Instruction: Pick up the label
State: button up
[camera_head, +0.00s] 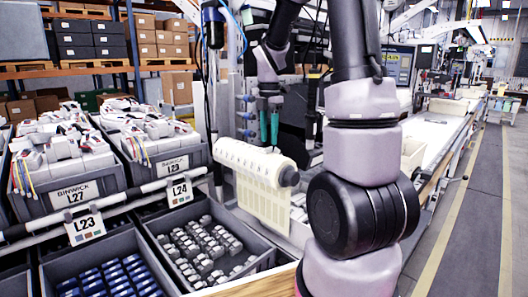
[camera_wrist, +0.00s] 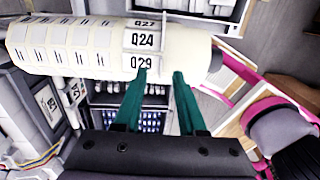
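A cream roll of labels (camera_head: 250,156) is mounted above the bins, with a strip of printed labels (camera_head: 262,205) hanging from it. In the wrist view the roll (camera_wrist: 60,45) lies across the top, and printed labels reading about Q27, Q24 (camera_wrist: 142,40) and Q29 (camera_wrist: 141,62) face the camera. My gripper (camera_head: 269,140) is just above the roll in the head view. In the wrist view its two teal fingers (camera_wrist: 161,76) are apart with nothing between them. The left fingertip overlaps the lower edge of the Q29 label; I cannot tell whether it touches.
Grey bins of parts stand at lower left, including one with grey parts (camera_head: 205,250) and one with blue parts (camera_head: 108,280). A rail carries tags L23 (camera_head: 84,225) and L24 (camera_head: 180,191). Larger bins (camera_head: 68,195) stand behind. Free floor (camera_head: 480,220) lies at right.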

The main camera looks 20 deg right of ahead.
aim_at(269, 154)
jog(key=shift+f, duration=1.5)
grip_shut()
